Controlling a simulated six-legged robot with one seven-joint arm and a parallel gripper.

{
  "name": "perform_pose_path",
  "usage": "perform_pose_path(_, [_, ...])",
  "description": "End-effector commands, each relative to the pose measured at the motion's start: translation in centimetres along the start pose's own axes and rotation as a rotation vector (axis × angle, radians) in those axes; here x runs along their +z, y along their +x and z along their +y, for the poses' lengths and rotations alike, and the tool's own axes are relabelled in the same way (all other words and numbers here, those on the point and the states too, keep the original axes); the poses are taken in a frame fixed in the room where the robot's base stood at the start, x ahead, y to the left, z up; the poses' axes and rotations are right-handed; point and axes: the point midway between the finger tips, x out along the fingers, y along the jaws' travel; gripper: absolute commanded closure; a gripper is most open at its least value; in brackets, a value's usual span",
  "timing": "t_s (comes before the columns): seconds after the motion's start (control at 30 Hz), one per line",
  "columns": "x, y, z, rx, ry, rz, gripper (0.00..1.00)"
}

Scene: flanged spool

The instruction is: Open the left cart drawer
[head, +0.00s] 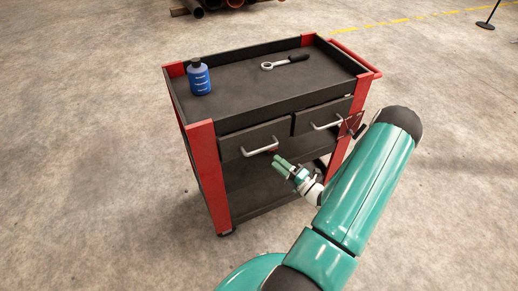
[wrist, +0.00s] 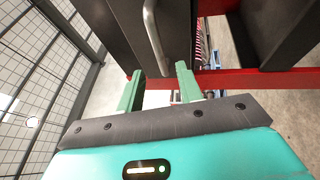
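The left drawer (head: 240,143) is a dark panel in the cart's front with a pale bar handle (head: 260,149). It looks shut or nearly so; any small gap is too small to tell. My gripper (head: 281,167) is just below and right of that handle in the head view, its green fingers pointing toward the cart. In the wrist view the fingers stand apart with nothing between them, so my gripper (wrist: 160,84) is open. The silver handle (wrist: 154,40) lies ahead, in line with the space between the fingertips, and appears apart from them.
The cart (head: 204,150) has red corner posts and an open lower shelf. The right drawer (head: 310,120) has a similar handle, close to my arm. The floor in front is clear.

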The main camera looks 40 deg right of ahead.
Motion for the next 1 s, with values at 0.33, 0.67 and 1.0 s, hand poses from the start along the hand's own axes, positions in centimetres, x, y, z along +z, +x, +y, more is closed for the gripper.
perform_pose_path(0.33, [-0.2,7.0,0.0,0.000,0.000,0.004,0.64])
perform_pose_path(0.67, [-0.1,9.5,-0.1,-0.001,0.000,0.001,0.64])
perform_pose_path(1.0, [-0.2,9.5,-0.1,-0.001,0.000,0.001,0.95])
